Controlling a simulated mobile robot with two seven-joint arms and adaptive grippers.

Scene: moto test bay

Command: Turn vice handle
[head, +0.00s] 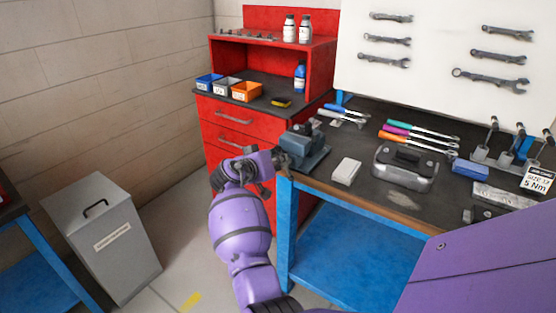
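The vice (310,148) is a blue-grey block at the left front corner of the workbench (342,200). The vice handle cannot be made out clearly; the gripper covers that area. I cannot tell whether the fingers are shut or touch the handle.
A white block (346,171) and a grey case (405,168) lie right of the vice. Coloured-handled tools (418,138) lie behind. A red cabinet (240,120) stands left of the bench, a grey bin (105,240) further left. Floor between bin and bench is clear.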

